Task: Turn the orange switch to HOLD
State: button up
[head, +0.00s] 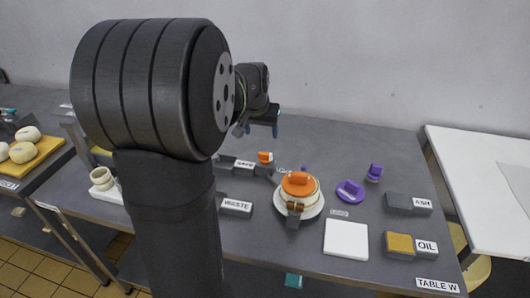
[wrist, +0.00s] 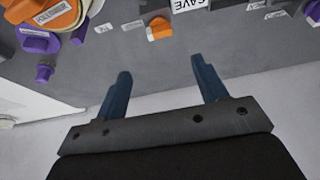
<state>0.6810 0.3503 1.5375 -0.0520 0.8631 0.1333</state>
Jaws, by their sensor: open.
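A round orange piece with a raised grip (head: 298,184) sits on a cream body over a white plate on the grey table. Its orange top also shows at the upper left of the wrist view (wrist: 48,14), with a label too small to read surely. A small orange-and-white piece (head: 265,157) stands behind it to the left, and it shows at top centre in the wrist view (wrist: 159,28). I cannot tell which is the switch, and no HOLD mark is readable. My gripper (head: 262,129) is open and empty, above the table's back part; its blue fingers (wrist: 161,68) touch nothing.
A purple knob (head: 350,190) and purple post (head: 374,172) stand right of the orange piece. A white square (head: 346,239) lies in front. Blocks labelled SAVE (head: 244,165), WASTE (head: 236,206), ASH (head: 421,206) and OIL (head: 427,248) flank them. A wall stands behind.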

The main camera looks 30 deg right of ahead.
aim_at(265, 154)
jog(key=x, duration=1.3)
jog(key=shift+w+d+f, duration=0.1)
jog(key=shift+f, duration=0.2)
jog(key=c, duration=1)
